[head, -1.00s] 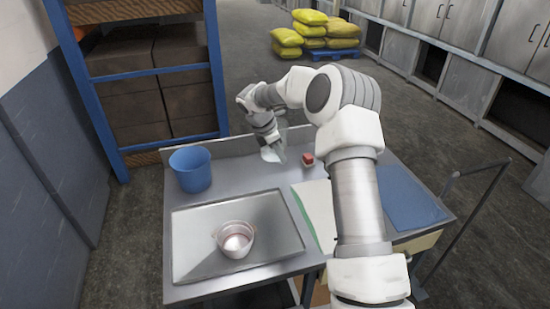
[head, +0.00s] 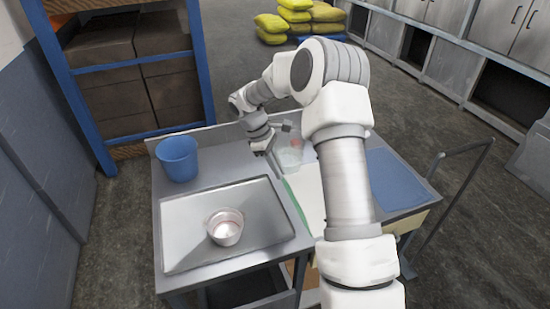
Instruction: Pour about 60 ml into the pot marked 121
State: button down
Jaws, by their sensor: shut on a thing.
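My gripper (head: 281,144) is at the back middle of the table, beyond and to the right of the pot. It is shut on a clear beaker (head: 290,160), which looks about upright. Its contents and any gap beneath it cannot be made out.
A blue bucket (head: 178,160) stands at the back left. A white sheet with a green edge (head: 306,196) and a blue mat (head: 395,182) lie to the right. Shelving stands behind the left side.

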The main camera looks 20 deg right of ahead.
jog(key=s+a+f+m+g+y, duration=0.1)
jog(key=s+m+g+y, duration=0.1)
jog(key=s+m, duration=0.8)
jog(key=shift+s+a+f+y, duration=0.15)
jog(key=shift+a+f+y, duration=0.2)
jog(key=shift+y, duration=0.35)
jog(key=shift+s, duration=0.15)
